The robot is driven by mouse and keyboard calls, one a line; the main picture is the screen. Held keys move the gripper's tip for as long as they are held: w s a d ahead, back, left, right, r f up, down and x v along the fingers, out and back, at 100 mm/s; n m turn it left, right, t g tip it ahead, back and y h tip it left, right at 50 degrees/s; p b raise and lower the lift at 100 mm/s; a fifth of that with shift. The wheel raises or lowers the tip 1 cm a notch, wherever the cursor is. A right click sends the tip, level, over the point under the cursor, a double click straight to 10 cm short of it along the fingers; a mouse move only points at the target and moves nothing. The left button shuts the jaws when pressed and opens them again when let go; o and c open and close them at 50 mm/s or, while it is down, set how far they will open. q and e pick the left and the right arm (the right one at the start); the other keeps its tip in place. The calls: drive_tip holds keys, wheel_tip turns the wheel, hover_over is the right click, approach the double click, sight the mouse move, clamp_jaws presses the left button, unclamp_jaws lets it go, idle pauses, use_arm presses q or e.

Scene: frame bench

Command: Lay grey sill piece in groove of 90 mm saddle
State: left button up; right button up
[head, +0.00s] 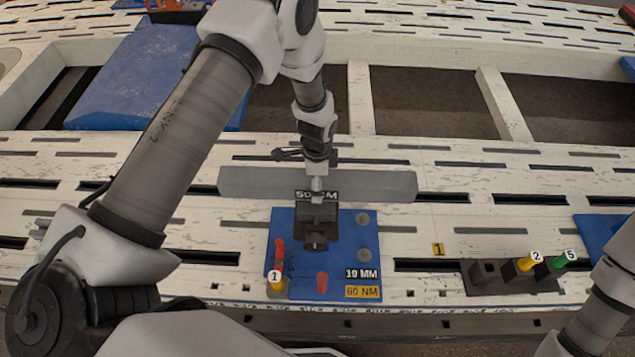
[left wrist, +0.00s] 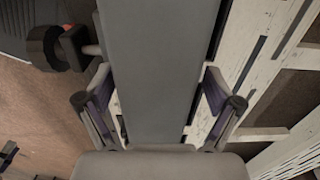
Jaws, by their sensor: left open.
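The grey sill piece (head: 375,186) is a long flat bar lying crosswise on the white bench, behind a blue plate (head: 350,240). My left gripper (head: 317,182) is over the middle of the bar. In the left wrist view its open fingers (left wrist: 156,103) stand on either side of the grey sill piece (left wrist: 160,60), with light gaps showing beside it. A dark block (head: 316,222) is above the blue plate in the picture; I cannot tell whether it is a saddle. No 90 mm marking is readable. My right gripper is not in view.
A yellow peg (head: 276,283) and red pieces are at the plate's left. A dark block rack (head: 490,275) with yellow and green pegs stands right. A blue sheet (head: 135,75) lies at the back left. The bench has slots and large openings behind.

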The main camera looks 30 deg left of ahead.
use_arm(q)
drive_tip(key=shift+s+r, duration=0.1)
drive_tip(key=c, duration=1.4)
clamp_jaws()
drive_tip(key=shift+r, duration=0.15)
